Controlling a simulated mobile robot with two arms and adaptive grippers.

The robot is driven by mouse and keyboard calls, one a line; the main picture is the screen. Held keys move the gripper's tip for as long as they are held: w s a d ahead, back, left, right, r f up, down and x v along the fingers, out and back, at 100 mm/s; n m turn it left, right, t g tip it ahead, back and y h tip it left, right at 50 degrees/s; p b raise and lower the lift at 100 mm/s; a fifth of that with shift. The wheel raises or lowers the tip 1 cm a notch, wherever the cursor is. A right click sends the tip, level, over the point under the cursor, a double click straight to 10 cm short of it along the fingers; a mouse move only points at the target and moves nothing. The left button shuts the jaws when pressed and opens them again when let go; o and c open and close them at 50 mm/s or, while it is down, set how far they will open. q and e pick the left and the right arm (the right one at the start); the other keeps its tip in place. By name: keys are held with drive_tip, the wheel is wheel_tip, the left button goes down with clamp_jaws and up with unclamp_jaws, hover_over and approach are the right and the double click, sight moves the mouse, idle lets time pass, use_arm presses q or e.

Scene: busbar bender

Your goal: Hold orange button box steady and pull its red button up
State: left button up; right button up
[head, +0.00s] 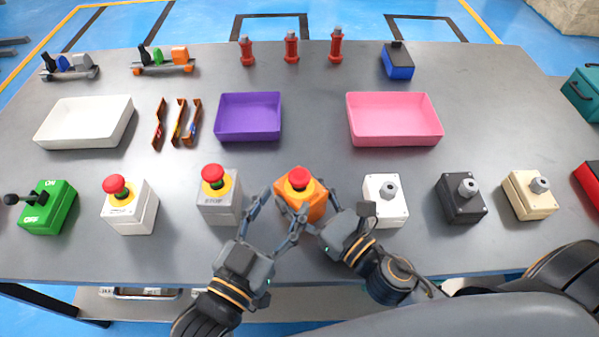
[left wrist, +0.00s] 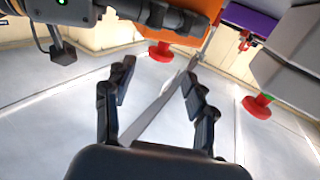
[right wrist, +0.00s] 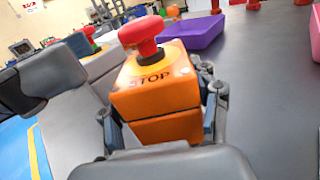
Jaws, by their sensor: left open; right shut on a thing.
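The orange button box (head: 311,208) stands on the grey table, with a red mushroom button (head: 299,178) on its yellow-marked top. My right gripper (head: 310,204) is shut on the box, one finger on each side of its body; the right wrist view shows the box (right wrist: 155,95) between the fingers, under the red button (right wrist: 141,34). My left gripper (head: 276,212) is open and empty, just left of and in front of the box, apart from the button. In the left wrist view the open fingers (left wrist: 158,75) point toward the orange box (left wrist: 180,32) and its red button (left wrist: 160,51).
A grey stop box (head: 219,206) stands close left of my left gripper, with a white red-button box (head: 131,213) beyond. A white box (head: 385,210) with a grey knob is right of my right gripper. Purple (head: 248,133) and pink (head: 395,136) trays lie behind.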

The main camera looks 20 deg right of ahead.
sight(295, 184)
use_arm(q)
drive_tip(key=x, duration=0.7)
drive_tip(key=shift+w+d, duration=0.2)
clamp_jaws()
